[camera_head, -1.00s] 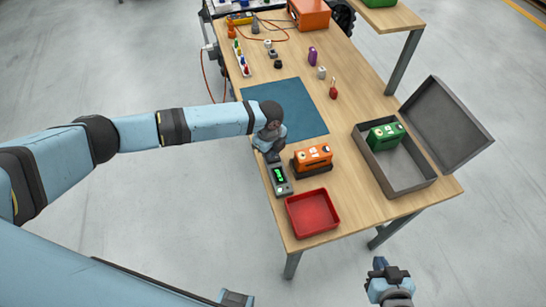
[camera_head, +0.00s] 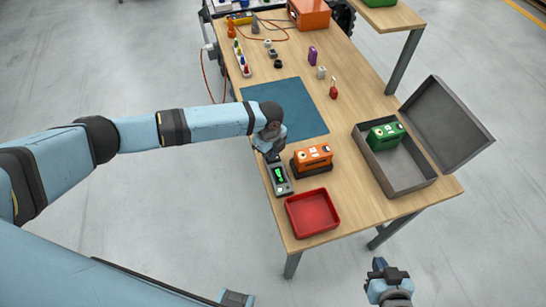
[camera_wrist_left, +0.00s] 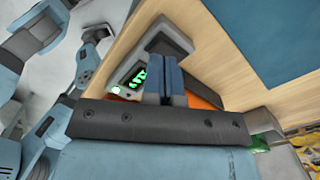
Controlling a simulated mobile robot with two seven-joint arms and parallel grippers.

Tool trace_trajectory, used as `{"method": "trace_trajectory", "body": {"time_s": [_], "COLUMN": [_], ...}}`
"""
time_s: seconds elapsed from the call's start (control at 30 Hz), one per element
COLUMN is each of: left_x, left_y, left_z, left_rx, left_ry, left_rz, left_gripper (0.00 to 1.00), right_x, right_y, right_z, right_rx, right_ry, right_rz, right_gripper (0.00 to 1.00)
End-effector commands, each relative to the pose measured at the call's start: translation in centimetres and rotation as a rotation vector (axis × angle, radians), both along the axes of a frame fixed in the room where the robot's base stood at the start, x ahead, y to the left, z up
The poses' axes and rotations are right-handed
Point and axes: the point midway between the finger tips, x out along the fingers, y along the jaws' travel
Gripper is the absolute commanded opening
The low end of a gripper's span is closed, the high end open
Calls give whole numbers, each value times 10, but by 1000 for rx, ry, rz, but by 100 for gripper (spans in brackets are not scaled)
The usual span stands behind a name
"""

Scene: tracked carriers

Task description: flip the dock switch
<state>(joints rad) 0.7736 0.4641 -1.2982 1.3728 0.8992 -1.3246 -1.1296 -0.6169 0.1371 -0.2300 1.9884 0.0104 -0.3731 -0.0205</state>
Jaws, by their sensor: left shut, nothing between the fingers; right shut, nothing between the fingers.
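A narrow grey unit with a lit green display (camera_head: 280,179) lies along the table's left edge; it also shows in the left wrist view (camera_wrist_left: 127,78). I cannot make out a switch lever on it. Beside it an orange carrier (camera_head: 313,153) sits on a dark dock (camera_head: 314,169). My left gripper (camera_head: 271,157) is shut and empty at the unit's far end, pointing down; its fingers (camera_wrist_left: 165,82) overlap the unit in the wrist view, and I cannot tell if they touch. My right gripper (camera_head: 379,264) is shut and empty, off the table's near side.
A red tray (camera_head: 333,226) stands at the near end. An open grey case (camera_head: 419,187) on the right holds a green carrier (camera_head: 385,136). A blue mat (camera_head: 300,110) lies beyond the left gripper. Small items and an orange box (camera_head: 309,14) are farther back.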

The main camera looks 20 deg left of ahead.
Motion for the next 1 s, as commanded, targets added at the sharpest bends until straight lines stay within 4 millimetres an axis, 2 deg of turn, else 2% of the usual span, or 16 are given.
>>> {"method": "trace_trajectory", "body": {"time_s": [1.0], "left_x": [0], "left_y": [0], "left_z": [-16], "left_rx": [0], "left_ry": [0], "left_rz": [0], "left_gripper": [0], "right_x": [0], "right_y": [0], "right_z": [-8], "right_rx": [1], "right_ry": [-2], "right_rz": [0], "right_gripper": [0]}}
